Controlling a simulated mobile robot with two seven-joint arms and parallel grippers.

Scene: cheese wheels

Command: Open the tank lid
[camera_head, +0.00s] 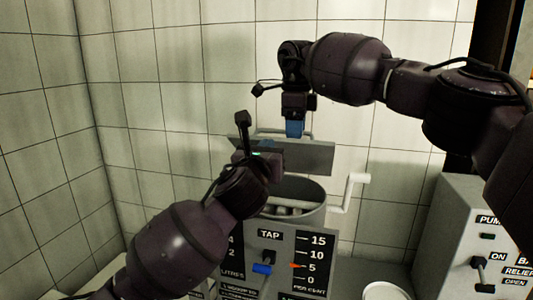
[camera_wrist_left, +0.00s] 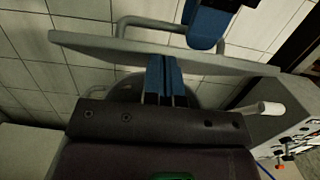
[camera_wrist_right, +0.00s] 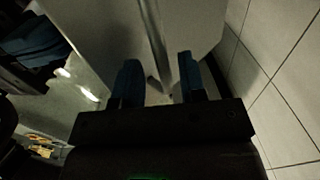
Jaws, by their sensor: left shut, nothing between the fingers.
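The grey tank lid (camera_head: 308,158) is raised, tilted up above the round tank (camera_head: 318,212), whose mouth is partly uncovered. In the left wrist view the lid (camera_wrist_left: 100,46) is seen edge-on, with a bar handle (camera_wrist_left: 150,20) on its far face. My right gripper (camera_head: 294,130) is at the lid's upper edge by the handle. Its fingers (camera_wrist_right: 160,82) are apart in the right wrist view; contact with the handle is unclear.
A white crank handle (camera_head: 358,182) sticks out right of the tank. A front panel (camera_head: 285,250) carries a tap and scales. A pump control box (camera_head: 455,220) stands at right, with a white round container (camera_head: 385,291) before it. Tiled walls close off the back and left.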

